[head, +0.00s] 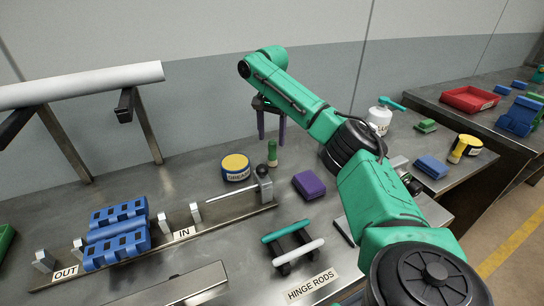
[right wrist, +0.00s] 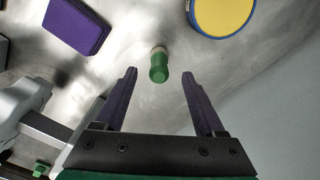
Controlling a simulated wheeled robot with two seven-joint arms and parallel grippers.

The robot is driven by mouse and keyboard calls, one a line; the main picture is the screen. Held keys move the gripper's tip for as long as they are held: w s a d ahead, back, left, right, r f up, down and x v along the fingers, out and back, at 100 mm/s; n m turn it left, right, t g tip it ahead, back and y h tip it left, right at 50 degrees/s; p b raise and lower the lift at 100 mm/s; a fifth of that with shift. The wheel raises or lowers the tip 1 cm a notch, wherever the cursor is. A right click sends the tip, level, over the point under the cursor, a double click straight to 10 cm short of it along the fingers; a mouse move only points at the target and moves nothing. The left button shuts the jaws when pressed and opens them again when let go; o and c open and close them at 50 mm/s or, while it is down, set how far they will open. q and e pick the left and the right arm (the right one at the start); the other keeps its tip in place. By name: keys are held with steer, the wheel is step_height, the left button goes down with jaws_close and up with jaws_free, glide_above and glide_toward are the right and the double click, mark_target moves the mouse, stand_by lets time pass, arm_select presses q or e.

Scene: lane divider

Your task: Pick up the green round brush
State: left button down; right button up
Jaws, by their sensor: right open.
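The green round brush (head: 272,152) stands on the metal bench, beside the grease tin and behind the end of the lane rail. It looks upright, with a pale band at one end in the right wrist view (right wrist: 159,68). My right gripper (head: 271,136) points down over it with its purple fingers apart and empty. In the right wrist view the brush shows between and slightly beyond the fingertips (right wrist: 160,73), with a gap on both sides. My left gripper is not in view.
The yellow-topped grease tin (head: 236,167) stands left of the brush. A purple block (head: 308,185) lies to its right front. The metal lane rail (head: 215,220) with a dark-knobbed end post (head: 265,188) is close in front. A grey wall (head: 205,105) rises behind.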

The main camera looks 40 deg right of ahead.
mark_target(272, 152)
steer(key=f, duration=0.5)
steer(key=shift+d+f, duration=0.2)
steer(key=shift+f, duration=0.7)
jaws_close()
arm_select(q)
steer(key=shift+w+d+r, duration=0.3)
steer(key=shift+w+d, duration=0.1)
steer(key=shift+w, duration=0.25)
